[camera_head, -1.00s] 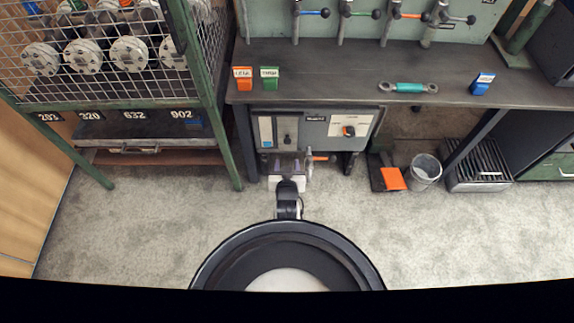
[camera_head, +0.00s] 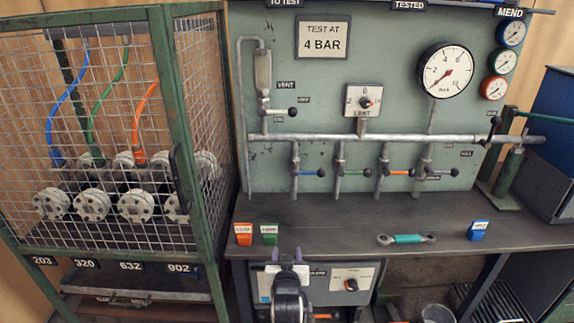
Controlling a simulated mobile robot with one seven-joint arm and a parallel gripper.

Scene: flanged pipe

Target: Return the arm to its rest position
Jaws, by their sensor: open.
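My gripper (camera_head: 287,256) is at the bottom centre of the head view, in front of the bench's front edge. Its two light fingertips stand apart with nothing between them. My dark wrist and arm below it cover part of the grey control box (camera_head: 338,284) under the bench. Flanged pipe ends (camera_head: 138,206) sit in a row inside the green mesh cage (camera_head: 211,270) at left, with blue, green and orange hoses above them. The cage's mesh front stands between them and my gripper.
The bench top (camera_head: 345,215) holds an orange tag block (camera_head: 243,234), a green one (camera_head: 269,234), a teal-handled wrench (camera_head: 406,239) and a blue block (camera_head: 477,230). Behind stands a panel with valves and a pressure gauge (camera_head: 446,70). A bin (camera_head: 437,314) stands below.

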